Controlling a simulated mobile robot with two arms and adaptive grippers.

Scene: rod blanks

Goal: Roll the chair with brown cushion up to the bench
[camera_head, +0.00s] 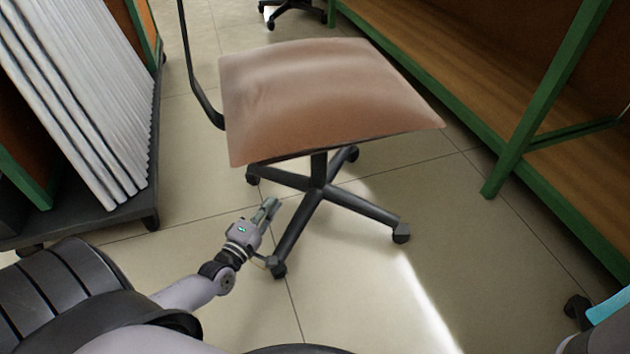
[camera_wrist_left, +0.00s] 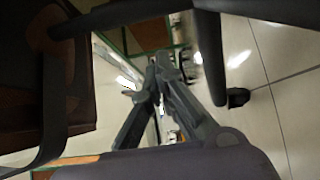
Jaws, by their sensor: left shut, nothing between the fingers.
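The chair with brown cushion (camera_head: 315,95) stands upright in the middle of the head view, on a dark star base with casters. Its thin dark back support rises at the left of the seat. My left gripper (camera_head: 271,206) is shut and empty, low beside the chair's base and below the seat's front edge. In the left wrist view the gripper's fingers (camera_wrist_left: 157,75) are together, with dark chair parts (camera_wrist_left: 210,55) close by. I cannot tell whether it touches the chair. The bench (camera_head: 520,150), green-framed with brown boards, runs along the right. My right gripper is not in view.
A dark wheeled rack (camera_head: 150,190) with long pale rods (camera_head: 85,95) stands at the left. Another dark chair base (camera_head: 290,8) shows at the top. Tiled floor (camera_head: 360,290) is clear in front of the chair and between it and the bench.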

